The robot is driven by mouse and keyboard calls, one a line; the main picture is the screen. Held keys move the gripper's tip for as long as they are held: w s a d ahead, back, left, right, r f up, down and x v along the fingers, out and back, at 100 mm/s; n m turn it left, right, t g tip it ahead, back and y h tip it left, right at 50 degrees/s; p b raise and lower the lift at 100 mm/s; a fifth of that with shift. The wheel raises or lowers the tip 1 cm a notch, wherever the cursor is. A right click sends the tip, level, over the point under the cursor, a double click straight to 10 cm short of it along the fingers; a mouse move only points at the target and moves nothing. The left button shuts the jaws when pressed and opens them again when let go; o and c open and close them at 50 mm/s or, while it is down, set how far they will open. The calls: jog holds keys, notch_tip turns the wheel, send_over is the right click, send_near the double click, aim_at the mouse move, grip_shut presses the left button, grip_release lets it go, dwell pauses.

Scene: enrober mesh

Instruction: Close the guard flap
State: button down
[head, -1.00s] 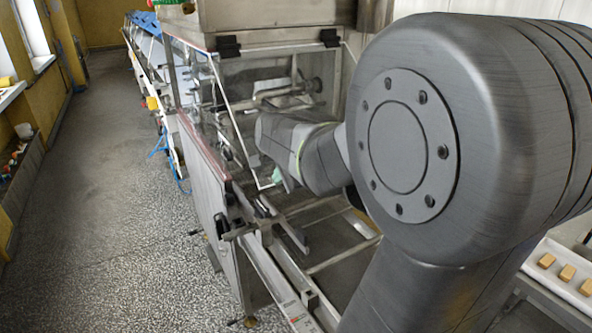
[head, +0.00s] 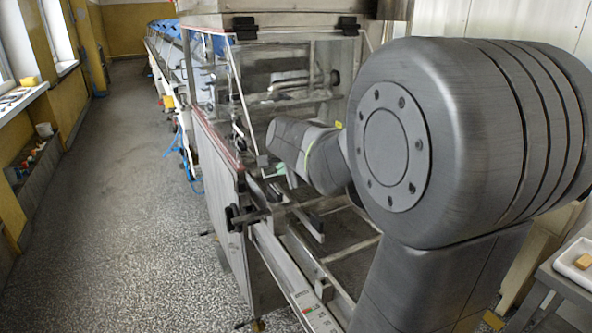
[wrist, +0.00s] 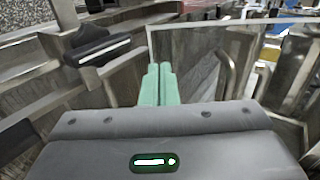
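The guard flap (head: 288,72) is a clear panel with pale edges, hung from two black hinges on the machine's upper front. It slants down from the hinges, and my arm hides part of its lower right. In the wrist view the clear panel (wrist: 205,48) stands just beyond my fingers, with a pale edge across its top. My gripper (wrist: 157,84) has two green fingers pressed together, with nothing visible between them. In the head view my gripper (head: 279,169) is near the flap's lower edge. I cannot tell whether it touches the flap.
Below the flap is an open metal frame with rails (head: 325,265). A black clamp handle (head: 243,217) sticks out at the frame's left, and it also shows in the wrist view (wrist: 97,45). A white tray (head: 572,265) stands at the right. The floor at left is clear.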

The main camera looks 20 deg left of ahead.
jog(key=b+x, duration=0.1)
jog(key=x, duration=0.5)
jog(key=shift+w+a+f, duration=0.1)
jog(key=shift+a+f, duration=0.05)
jog(key=shift+a, duration=0.05)
